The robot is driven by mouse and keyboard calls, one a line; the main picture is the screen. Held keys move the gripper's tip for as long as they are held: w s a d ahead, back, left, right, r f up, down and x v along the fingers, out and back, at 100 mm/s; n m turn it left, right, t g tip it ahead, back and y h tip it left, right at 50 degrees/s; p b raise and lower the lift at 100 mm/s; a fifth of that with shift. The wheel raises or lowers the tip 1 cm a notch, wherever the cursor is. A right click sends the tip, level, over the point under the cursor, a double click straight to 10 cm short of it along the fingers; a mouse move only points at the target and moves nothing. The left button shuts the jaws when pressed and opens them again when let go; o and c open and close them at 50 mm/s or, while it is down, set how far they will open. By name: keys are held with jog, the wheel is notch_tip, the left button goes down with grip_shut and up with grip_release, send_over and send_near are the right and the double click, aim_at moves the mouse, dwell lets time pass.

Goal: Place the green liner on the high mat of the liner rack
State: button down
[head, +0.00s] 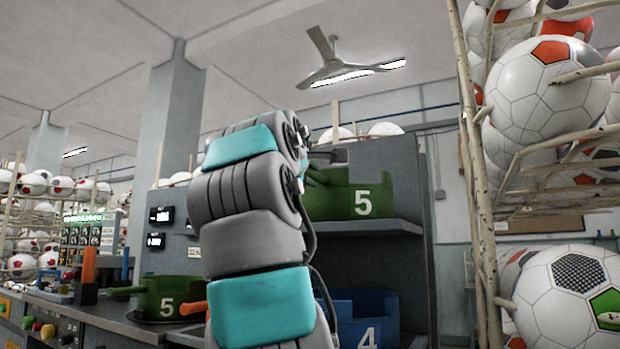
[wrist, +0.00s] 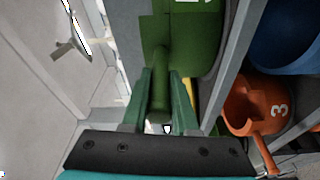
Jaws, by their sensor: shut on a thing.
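A green liner (head: 350,200) with a white 5 is at the upper shelf (head: 385,227) of the grey rack in the head view. Its body also shows at the top of the wrist view (wrist: 195,45). My gripper (wrist: 161,78) is shut on this liner's handle, with one finger on each side. In the head view my arm hides most of the gripper and the handle. I cannot tell whether the liner's base touches the shelf; the mat under it is not clearly visible.
A second green 5 liner (head: 168,299) stands on the bench at left. A blue 4 liner (head: 368,312) is below the upper shelf. An orange 3 liner (wrist: 255,100) shows in the wrist view. A ball rack (head: 476,180) stands close on the right.

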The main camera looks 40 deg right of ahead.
jog(key=c, duration=0.7)
grip_release()
jog(key=shift+f, duration=0.1)
jog(key=b+v, duration=0.2)
jog(key=v, duration=1)
